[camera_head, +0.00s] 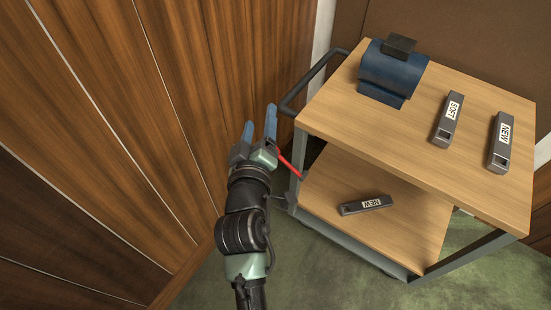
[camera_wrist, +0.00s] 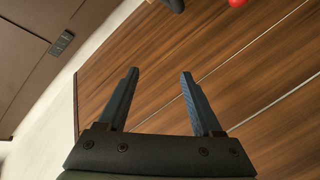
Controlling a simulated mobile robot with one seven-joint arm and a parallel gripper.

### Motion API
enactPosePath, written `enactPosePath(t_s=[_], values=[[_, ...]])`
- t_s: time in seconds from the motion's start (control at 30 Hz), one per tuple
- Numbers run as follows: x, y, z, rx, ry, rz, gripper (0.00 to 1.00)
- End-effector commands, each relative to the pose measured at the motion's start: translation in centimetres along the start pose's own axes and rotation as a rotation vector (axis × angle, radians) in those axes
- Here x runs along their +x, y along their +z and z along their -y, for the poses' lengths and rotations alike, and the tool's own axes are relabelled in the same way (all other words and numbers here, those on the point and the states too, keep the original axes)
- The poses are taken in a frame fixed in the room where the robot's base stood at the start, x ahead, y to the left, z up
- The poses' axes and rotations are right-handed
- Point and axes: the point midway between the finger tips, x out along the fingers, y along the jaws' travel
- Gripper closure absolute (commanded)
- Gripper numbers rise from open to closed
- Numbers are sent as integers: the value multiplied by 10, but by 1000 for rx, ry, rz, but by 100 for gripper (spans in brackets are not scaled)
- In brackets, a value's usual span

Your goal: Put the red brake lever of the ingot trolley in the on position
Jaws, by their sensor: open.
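The ingot trolley (camera_head: 340,207) stands right of my arm, with a wooden top shelf (camera_head: 420,135) and a lower shelf. The red brake lever (camera_head: 289,166) shows as a thin red bar at the trolley's left side, just right of my gripper. Its upper end is partly hidden behind my gripper. My gripper (camera_head: 259,128) is open, its blue fingers pointing up and away beside the trolley's handle. In the wrist view the fingers (camera_wrist: 158,95) are apart with nothing between them. A red rounded thing (camera_wrist: 237,3), perhaps the lever's knob, is cut off at the top edge there.
A blue machine part (camera_head: 390,72) and two labelled ingots (camera_head: 447,122) (camera_head: 499,145) lie on the top shelf. Another ingot (camera_head: 366,205) lies on the lower shelf. A dark handle (camera_head: 300,88) sticks out at the trolley's left. Wood-panelled walls (camera_head: 110,110) stand close on the left.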

Motion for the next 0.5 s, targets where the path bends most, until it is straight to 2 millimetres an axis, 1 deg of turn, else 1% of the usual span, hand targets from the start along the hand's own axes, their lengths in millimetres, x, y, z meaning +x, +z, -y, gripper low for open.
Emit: enactPosePath(t_s=[0.03, 0.1, 0.2, 0.33, 0.43, 0.5], values=[[1, 33, 35, -33, -24, 23, 33], [-1, 59, 60, -75, -49, 48, 33], [-4, 84, 86, -121, -75, 72, 33], [-6, 98, 100, -150, -93, 85, 33], [-2, 100, 102, -157, -95, 87, 33], [4, 100, 103, -156, -94, 87, 33]])
